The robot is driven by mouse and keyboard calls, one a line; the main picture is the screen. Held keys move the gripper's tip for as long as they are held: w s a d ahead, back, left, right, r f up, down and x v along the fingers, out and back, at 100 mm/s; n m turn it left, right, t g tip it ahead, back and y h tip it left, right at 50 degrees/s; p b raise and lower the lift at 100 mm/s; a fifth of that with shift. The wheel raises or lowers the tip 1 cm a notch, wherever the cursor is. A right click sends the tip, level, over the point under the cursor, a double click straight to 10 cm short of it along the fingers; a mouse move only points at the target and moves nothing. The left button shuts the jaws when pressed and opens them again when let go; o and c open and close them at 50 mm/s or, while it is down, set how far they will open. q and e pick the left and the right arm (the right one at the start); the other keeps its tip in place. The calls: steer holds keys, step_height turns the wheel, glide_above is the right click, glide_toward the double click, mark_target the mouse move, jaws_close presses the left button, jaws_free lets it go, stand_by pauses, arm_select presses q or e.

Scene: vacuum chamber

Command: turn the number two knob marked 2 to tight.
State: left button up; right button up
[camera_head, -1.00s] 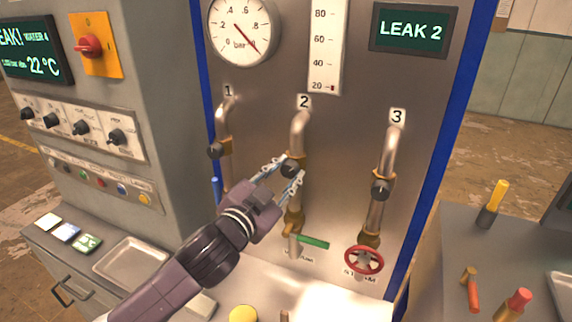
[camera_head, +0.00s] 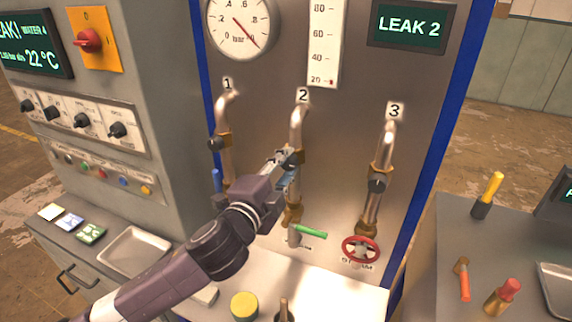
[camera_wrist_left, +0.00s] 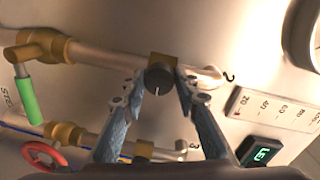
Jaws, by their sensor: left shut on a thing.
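The number 2 pipe (camera_head: 297,125) runs down the steel panel under the label 2 (camera_head: 303,95). Its dark round knob (camera_wrist_left: 158,79) shows in the left wrist view between my fingertips, with a light pointer line on its face. In the head view the knob is mostly hidden by my gripper. My left gripper (camera_head: 287,157) is shut on this knob, with one finger on each side of it. The screen (camera_head: 408,27) reads LEAK 2. My right gripper is in neither view.
Pipes 1 (camera_head: 225,120) and 3 (camera_head: 386,150) with their knobs stand to either side. A green lever (camera_head: 310,232) and a red handwheel (camera_head: 361,250) sit below. A yellow-topped thing (camera_head: 244,305) stands on the ledge beneath my arm.

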arm_select(q)
steer(key=shift+f+m, duration=0.1)
steer(key=shift+m, duration=0.2)
steer(key=o, duration=1.1)
steer(key=v, duration=1.2)
steer(key=shift+s, duration=0.1)
